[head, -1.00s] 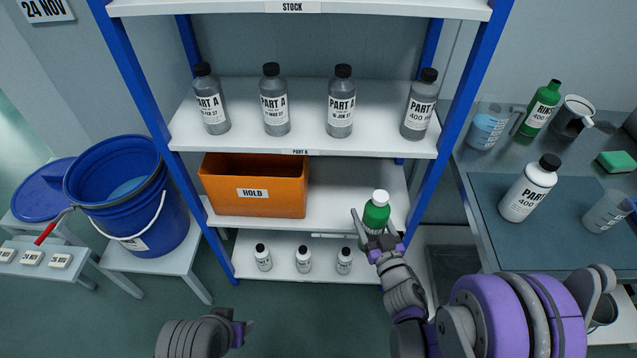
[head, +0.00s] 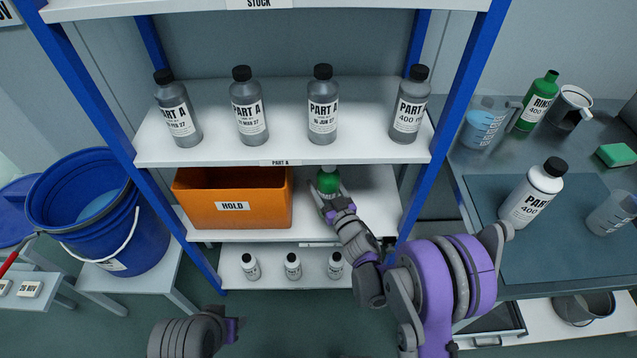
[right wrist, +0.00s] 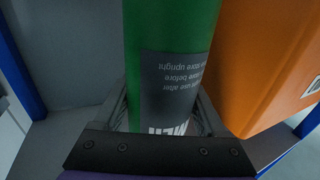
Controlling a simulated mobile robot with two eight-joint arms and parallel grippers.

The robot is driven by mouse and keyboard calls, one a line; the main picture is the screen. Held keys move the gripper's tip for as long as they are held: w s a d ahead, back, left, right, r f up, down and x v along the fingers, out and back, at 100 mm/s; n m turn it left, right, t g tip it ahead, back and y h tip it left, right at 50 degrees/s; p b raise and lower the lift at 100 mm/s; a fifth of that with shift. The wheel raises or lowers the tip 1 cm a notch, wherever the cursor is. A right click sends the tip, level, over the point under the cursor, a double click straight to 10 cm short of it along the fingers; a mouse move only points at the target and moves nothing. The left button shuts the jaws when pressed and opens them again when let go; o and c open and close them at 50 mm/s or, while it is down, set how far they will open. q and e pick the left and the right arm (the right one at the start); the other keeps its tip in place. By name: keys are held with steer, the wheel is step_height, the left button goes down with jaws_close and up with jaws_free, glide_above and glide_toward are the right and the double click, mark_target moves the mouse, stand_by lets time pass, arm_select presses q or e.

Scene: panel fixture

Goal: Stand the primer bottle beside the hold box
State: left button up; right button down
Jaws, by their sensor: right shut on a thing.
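The primer bottle is green with a white cap (head: 328,181). It is upright at the middle shelf, just right of the orange hold box (head: 232,190), with a small gap between them. The upper shelf hides part of its cap. My right gripper (head: 329,193) is shut on the bottle. The right wrist view shows the green bottle (right wrist: 162,60) between the fingers and the orange hold box (right wrist: 262,60) close on its right. Whether the bottle's base touches the shelf is hidden. My left gripper (head: 236,330) is low at the front, its fingers too unclear to judge.
The middle shelf (head: 375,205) is free to the right of the bottle. A blue rack post (head: 455,110) is to the right. A bench (head: 590,260) holds a white bottle (head: 530,195).

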steer(key=shift+w+a+f+b, duration=0.25)
steer(key=shift+w+a+f, duration=0.05)
steer(key=shift+w+f, duration=0.55)
steer(key=shift+w+a+f+b, duration=0.25)
steer(key=shift+w+a+f, duration=0.05)
steer(key=shift+w+f, duration=0.5)
steer(key=shift+s, duration=0.1)
steer(key=shift+f, duration=0.2)
jaws_free()
